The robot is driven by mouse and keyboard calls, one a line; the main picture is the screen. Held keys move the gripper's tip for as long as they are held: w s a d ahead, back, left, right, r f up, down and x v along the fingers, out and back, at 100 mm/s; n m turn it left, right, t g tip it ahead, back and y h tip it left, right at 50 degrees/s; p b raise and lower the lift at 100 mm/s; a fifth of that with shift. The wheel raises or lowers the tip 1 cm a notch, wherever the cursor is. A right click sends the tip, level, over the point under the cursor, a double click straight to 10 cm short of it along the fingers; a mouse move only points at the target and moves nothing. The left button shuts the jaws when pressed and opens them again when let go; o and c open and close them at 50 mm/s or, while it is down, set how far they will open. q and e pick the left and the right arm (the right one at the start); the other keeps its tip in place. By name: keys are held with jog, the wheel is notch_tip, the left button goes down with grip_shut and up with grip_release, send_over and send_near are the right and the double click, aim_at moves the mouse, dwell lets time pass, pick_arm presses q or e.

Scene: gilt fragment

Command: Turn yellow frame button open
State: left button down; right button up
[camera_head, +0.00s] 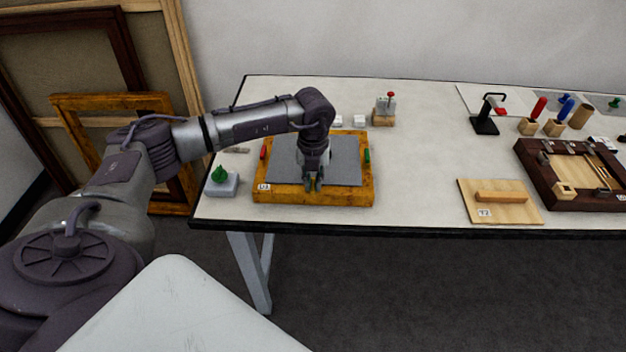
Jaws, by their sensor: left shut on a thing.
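The yellow wooden frame (350,196) lies flat near the left end of the table, with a grey panel (345,163) inside it. A red button (263,152) sits on its left bar and a green button (367,156) on its right bar. My left gripper (313,186) points down at the middle of the frame's front bar. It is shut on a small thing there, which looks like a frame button. The fingers hide most of it, so its colour and angle cannot be told. My right gripper is not in view.
A green knob on a pale block (221,184) stands left of the frame. A red-topped block (385,108) stands behind it. A board with a handle (500,201) and a dark frame (566,189) lie at right. The table between is clear.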

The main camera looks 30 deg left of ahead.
pick_arm(q)
jog(key=m+b, duration=0.2)
jog(key=m, duration=0.1)
jog(key=shift+f+b, duration=0.1)
jog(key=shift+b, duration=0.25)
jog(key=m+b, duration=0.3)
jog(key=m, duration=0.2)
jog(key=shift+m, duration=0.4)
jog(key=m+b, duration=0.3)
jog(key=m, duration=0.1)
jog(key=shift+m, duration=0.3)
jog(key=shift+r+m+b, duration=0.2)
jog(key=shift+m+b, duration=0.75)
jog(key=shift+m, duration=1.35)
jog(key=c, duration=1.2)
grip_release()
